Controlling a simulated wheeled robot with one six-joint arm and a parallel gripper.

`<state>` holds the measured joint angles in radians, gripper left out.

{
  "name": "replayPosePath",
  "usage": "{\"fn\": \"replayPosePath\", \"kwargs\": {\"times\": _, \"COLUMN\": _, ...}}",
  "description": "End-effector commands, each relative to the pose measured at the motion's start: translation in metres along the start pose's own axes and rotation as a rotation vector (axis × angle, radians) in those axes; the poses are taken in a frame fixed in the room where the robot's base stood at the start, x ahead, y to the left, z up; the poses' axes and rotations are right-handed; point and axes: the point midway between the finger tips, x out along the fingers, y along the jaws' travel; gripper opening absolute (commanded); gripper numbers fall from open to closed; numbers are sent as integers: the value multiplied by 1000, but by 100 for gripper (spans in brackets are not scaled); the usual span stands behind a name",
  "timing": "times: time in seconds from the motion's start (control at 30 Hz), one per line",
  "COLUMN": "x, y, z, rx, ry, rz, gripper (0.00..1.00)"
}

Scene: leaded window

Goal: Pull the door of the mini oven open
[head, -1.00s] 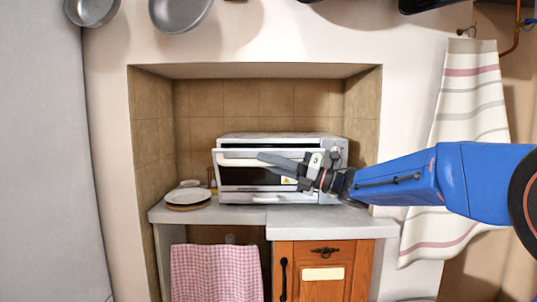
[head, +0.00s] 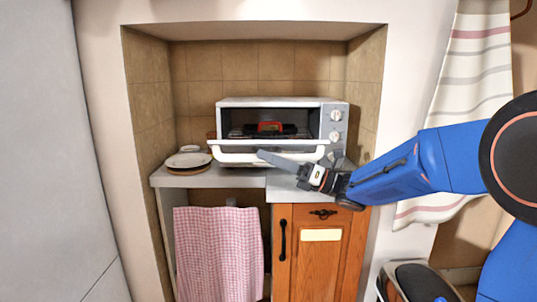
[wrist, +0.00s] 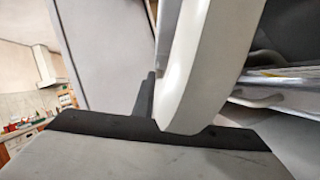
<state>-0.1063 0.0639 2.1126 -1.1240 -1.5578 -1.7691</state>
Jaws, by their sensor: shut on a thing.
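The mini oven (head: 275,103) is a white box on the counter in the tiled alcove. The dark cavity shows a red and green thing (head: 270,127) inside. In the wrist view the pale curved handle (wrist: 195,75) runs up from the gripper (wrist: 150,118). One finger is largely hidden.
Stacked plates (head: 188,160) stand on the counter (head: 215,178) left of the oven. Below are a pink checked cloth (head: 218,250) and a wooden cabinet door (head: 325,255). A striped towel (head: 470,90) hangs at the right. A bin (head: 415,283) stands on the floor at lower right.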

Motion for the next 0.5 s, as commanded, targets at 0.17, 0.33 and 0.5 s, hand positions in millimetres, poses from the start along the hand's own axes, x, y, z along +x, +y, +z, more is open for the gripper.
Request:
{"fn": "replayPosePath", "kwargs": {"times": 0.17, "x": -1, "y": 0, "z": -1, "rx": 1, "ry": 0, "rz": -1, "gripper": 0}}
{"fn": "replayPosePath", "kwargs": {"times": 0.33, "x": -1, "y": 0, "z": -1, "rx": 2, "ry": 0, "rz": -1, "gripper": 0}}
{"fn": "replayPosePath", "kwargs": {"times": 0.5, "x": -1, "y": 0, "z": -1, "rx": 2, "ry": 0, "rz": -1, "gripper": 31}}
